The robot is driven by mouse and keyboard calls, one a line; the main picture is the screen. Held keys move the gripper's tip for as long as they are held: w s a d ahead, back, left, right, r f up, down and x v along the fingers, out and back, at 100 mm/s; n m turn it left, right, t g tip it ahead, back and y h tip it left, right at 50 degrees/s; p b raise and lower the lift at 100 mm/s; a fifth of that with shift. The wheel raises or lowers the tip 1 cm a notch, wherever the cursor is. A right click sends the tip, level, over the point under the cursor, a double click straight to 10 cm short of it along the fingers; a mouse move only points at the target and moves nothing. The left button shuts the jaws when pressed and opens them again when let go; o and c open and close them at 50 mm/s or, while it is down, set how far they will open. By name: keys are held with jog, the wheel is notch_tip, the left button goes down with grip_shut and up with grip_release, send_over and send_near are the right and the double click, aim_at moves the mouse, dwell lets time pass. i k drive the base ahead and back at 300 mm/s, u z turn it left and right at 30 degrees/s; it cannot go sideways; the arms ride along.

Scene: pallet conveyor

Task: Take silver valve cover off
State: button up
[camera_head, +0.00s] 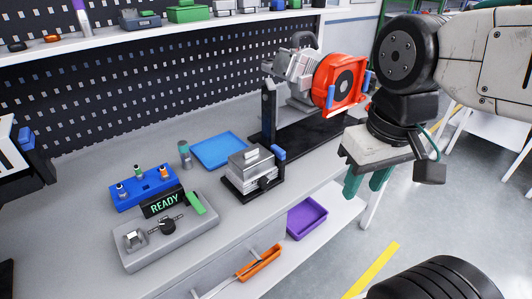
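A silver ribbed block (250,164), which looks like the valve cover, sits on a black fixture (272,185) at the middle of the bench. A blue-tipped clamp (278,153) stands at its right side, and I cannot tell whether it presses on the block. My gripper (366,188) has two green fingers pointing down with a gap between them. It is open and empty, to the right of the block and apart from it, by the front edge of the bench.
An orange-and-silver machine (339,83) stands behind. A blue tray (219,151), a small grey cylinder (185,155), a blue peg holder (145,190) and a grey control box reading READY (163,233) lie left. A purple bin (306,218) sits on the lower shelf.

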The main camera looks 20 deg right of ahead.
aim_at(251, 162)
jog(key=u, duration=1.05)
jog(key=i, duration=0.35)
jog(key=z, duration=1.5)
